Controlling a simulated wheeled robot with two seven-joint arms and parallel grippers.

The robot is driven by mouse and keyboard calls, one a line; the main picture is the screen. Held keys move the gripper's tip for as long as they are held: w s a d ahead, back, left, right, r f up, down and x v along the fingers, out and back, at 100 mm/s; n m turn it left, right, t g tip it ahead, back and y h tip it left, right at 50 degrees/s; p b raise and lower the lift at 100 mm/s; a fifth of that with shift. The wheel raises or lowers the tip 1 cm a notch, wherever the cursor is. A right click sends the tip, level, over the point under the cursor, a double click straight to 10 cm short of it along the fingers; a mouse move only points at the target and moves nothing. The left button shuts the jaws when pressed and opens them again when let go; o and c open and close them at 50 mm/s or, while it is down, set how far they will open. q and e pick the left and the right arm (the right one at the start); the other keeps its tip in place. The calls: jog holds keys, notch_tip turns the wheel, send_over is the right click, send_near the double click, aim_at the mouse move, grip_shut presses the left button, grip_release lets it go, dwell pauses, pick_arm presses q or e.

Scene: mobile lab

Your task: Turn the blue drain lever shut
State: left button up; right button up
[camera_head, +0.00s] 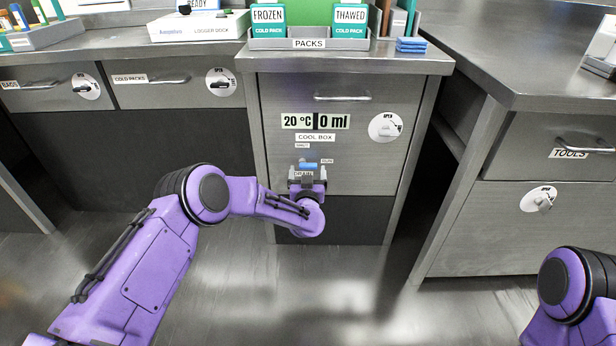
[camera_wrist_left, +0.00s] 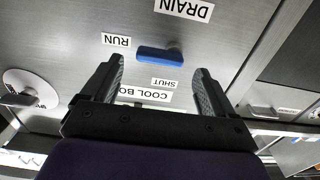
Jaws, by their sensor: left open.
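The blue drain lever (camera_head: 309,165) is on the front of the cool box (camera_head: 279,152), below its COOL BOX label. It also shows in the left wrist view (camera_wrist_left: 160,56), lying level, with its free end toward the RUN label (camera_wrist_left: 116,40) and away from the SHUT label (camera_wrist_left: 164,83). My left gripper (camera_head: 308,171) is open and empty in front of the lever. In the left wrist view its fingers (camera_wrist_left: 158,66) stand on either side, with the lever between and beyond the tips; I see no contact. My right gripper is out of view.
A display (camera_head: 315,121) reads 20 °C and 0 ml above the lever. A round OPEN dial (camera_head: 386,127) is at the upper right of the panel. A packs tray (camera_head: 308,43) stands on the counter above. A TOOLS cabinet (camera_head: 560,150) stands at right. Floor in front is clear.

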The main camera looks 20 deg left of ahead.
pick_arm(q)
jog(key=shift+x, duration=1)
jog(key=c, duration=1.1)
jog(key=shift+o, duration=0.2)
